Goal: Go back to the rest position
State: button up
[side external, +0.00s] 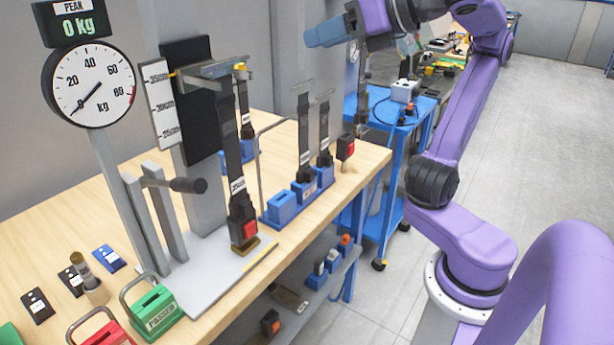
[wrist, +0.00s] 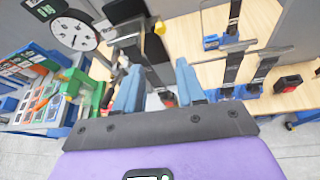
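My gripper (side external: 312,38) is raised high above the back of the bench in the side view, well clear of the bench top. In the wrist view its two blue fingers (wrist: 158,84) stand apart with nothing held between them. A black strap with a red-button buckle (side external: 242,218) hangs upright in the test stand (side external: 196,205) at the middle of the bench. The round dial (side external: 91,86) shows near zero, and the display above it (side external: 70,25) reads 0 kg.
A blue rack (side external: 282,208) holds upright strapped buckles on the bench (side external: 340,180). A green PASSED box (side external: 155,312) and a red box (side external: 108,335) stand at the front. A blue cart (side external: 385,135) is behind the bench. The grey floor (side external: 560,150) is open at right.

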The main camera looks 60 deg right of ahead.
jog(key=s+a+f+m+g, duration=0.1)
jog(key=s+f+m+g, duration=0.3)
jog(key=f+m, duration=0.3)
jog(key=s+a+f+m+g+h, duration=0.1)
jog(key=s+f+m+g, duration=0.3)
jog(key=f+m, duration=0.4)
jog(key=s+a+f+m+g, duration=0.1)
jog(key=s+f+m+g, duration=0.4)
jog(key=f, duration=0.8)
jog(key=s+m, duration=0.1)
jog(key=m, duration=0.1)
jog(key=shift+s+a+f+m, duration=0.2)
jog(key=shift+a+f+m, duration=0.1)
jog(key=shift+a+m, duration=0.1)
